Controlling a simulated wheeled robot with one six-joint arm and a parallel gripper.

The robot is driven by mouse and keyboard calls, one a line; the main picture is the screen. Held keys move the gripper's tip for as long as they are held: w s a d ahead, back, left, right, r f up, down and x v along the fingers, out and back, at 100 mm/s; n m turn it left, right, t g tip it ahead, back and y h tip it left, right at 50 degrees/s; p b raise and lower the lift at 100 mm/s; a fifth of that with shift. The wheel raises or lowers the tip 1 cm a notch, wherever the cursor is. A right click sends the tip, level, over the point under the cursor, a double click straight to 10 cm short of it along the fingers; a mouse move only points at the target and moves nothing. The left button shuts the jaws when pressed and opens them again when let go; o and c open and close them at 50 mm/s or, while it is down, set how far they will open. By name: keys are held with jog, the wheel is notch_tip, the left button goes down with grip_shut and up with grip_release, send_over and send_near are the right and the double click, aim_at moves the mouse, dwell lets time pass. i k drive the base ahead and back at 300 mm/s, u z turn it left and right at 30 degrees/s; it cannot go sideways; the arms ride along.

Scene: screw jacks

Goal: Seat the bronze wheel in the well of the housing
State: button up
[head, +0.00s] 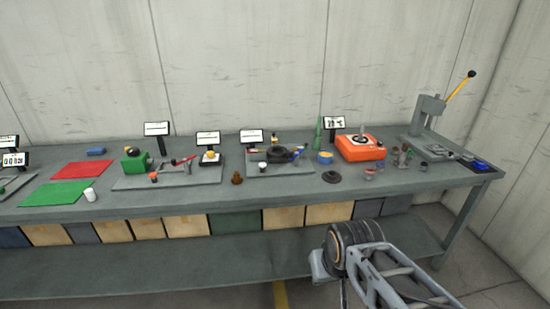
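The parts on the long grey bench (230,198) are small and far off in the head view. A small brown, bronze-like piece (237,178) stands near the bench's front edge, but I cannot tell whether it is the bronze wheel. A dark rounded body (283,155) sits on a grey plate behind it, to the right. A flat dark disc (331,177) lies at the front, further right. I cannot tell which of the bench's parts is the housing, and no well can be made out. My arm shows at the lower right, in front of the bench; its gripper is not in view.
An orange box (360,147) and a lever press (430,115) stand towards the right end. Red (83,169) and green (56,194) mats lie at left. Small signs line the back.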

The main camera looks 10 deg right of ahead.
aim_at(276, 156)
jog(key=k, duration=0.6)
jog(key=u, duration=0.7)
jog(key=i, duration=0.5)
jog(key=u, duration=0.7)
jog(key=i, duration=1.6)
jog(key=z, duration=1.25)
jog(key=i, duration=0.3)
jog(key=z, duration=0.35)
